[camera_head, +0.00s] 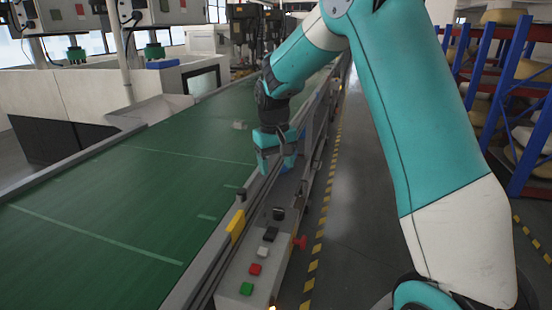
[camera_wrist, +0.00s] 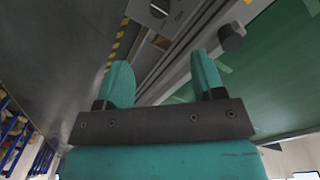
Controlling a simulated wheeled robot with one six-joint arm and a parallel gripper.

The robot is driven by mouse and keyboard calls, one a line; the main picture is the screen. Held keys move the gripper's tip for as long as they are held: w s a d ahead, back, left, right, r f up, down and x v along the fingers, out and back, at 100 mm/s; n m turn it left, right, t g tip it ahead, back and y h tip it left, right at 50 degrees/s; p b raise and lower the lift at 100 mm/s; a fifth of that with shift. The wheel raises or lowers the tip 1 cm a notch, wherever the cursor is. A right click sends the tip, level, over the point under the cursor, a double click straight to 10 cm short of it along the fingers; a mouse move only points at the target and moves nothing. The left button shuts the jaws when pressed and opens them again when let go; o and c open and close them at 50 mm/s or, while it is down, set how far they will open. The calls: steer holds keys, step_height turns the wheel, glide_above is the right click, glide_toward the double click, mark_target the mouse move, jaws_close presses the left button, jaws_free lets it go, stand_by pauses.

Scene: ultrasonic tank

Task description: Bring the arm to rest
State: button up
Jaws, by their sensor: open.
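My gripper (camera_head: 277,164) hangs at the end of my teal arm, in front of the right edge of the green conveyor belt (camera_head: 140,205). In the wrist view my gripper (camera_wrist: 162,82) shows two teal fingers spread apart with nothing between them. Beyond the fingers the wrist view shows the metal side rail (camera_wrist: 180,75) of the conveyor. I cannot tell the exact gap between the fingertips and the rail.
A control box (camera_head: 255,268) with coloured buttons sits on the conveyor's near right side. A red knob (camera_head: 300,242) sticks out beside it. Blue and orange shelving (camera_head: 490,70) stands at the right. White machines (camera_head: 75,95) line the left. The grey floor aisle (camera_head: 350,230) looks clear.

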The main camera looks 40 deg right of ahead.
step_height(320, 180, up, 2)
steer(key=shift+a, duration=0.1)
stand_by(0.5)
steer(key=s+a+r+n+y, duration=0.1)
steer(key=s+a+r+n, duration=0.15)
steer(key=s+a, duration=0.45)
steer(key=s+a+r+n+y, duration=0.1)
steer(key=s+a+r+n, duration=0.15)
steer(key=s+a, duration=0.45)
steer(key=s+a+n+y, duration=0.2)
steer(key=s+a+n, duration=0.2)
steer(key=s+a, duration=0.5)
steer(key=s, duration=0.5)
steer(key=shift+s+y, duration=0.15)
steer(key=shift+y, duration=0.25)
steer(key=shift+c, duration=0.4)
